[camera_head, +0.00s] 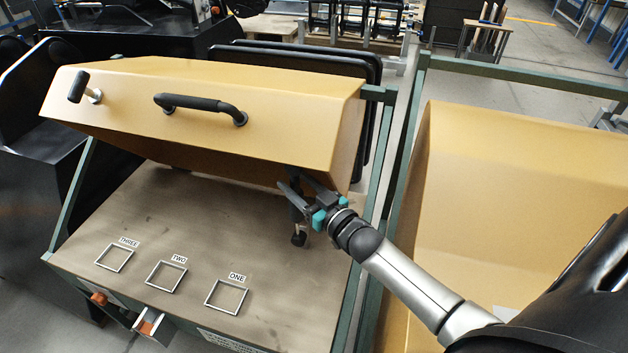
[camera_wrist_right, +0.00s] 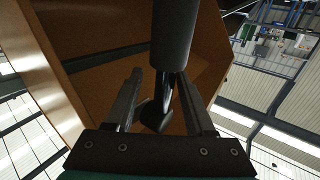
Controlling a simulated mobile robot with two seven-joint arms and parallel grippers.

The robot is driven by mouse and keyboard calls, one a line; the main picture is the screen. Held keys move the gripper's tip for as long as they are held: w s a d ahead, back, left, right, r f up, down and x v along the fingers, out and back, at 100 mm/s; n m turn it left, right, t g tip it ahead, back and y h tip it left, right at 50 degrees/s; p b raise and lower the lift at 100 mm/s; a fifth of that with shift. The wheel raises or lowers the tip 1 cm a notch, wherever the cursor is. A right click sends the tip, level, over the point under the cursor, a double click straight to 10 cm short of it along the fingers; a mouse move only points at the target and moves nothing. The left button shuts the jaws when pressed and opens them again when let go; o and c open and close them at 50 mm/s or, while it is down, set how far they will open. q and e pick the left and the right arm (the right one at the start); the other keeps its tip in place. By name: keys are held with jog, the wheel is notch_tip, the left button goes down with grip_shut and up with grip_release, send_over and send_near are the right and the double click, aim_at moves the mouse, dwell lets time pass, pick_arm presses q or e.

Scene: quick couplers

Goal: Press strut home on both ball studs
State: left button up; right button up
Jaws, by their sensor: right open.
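The strut (camera_head: 295,213) is a dark rod hanging close to upright below the right end of the raised yellow hood (camera_head: 240,145). In the head view its lower part shows behind my right gripper, and a dark rounded end or fitting (camera_head: 299,239) shows just above the grey deck. My right gripper (camera_head: 289,179) is open at the strut, under the hood's edge. In the right wrist view the thick strut body (camera_wrist_right: 173,35) comes down between the two open fingers (camera_wrist_right: 160,95). Whether they touch it is unclear. The upper joint is hidden, and neither ball stud shows clearly. My left gripper is out of view.
The grey deck (camera_head: 200,220) carries square frames labelled ONE (camera_head: 244,300), TWO (camera_head: 181,278) and THREE (camera_head: 129,260). A green frame post (camera_head: 383,170) stands right of my gripper. Another yellow panel (camera_head: 510,200) lies further right. The hood has a black handle (camera_head: 200,104).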

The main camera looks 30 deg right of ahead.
jog(key=s+d+p, duration=0.2)
jog(key=s, duration=1.2)
jog(key=shift+s, duration=0.35)
jog(key=shift+d, duration=0.1)
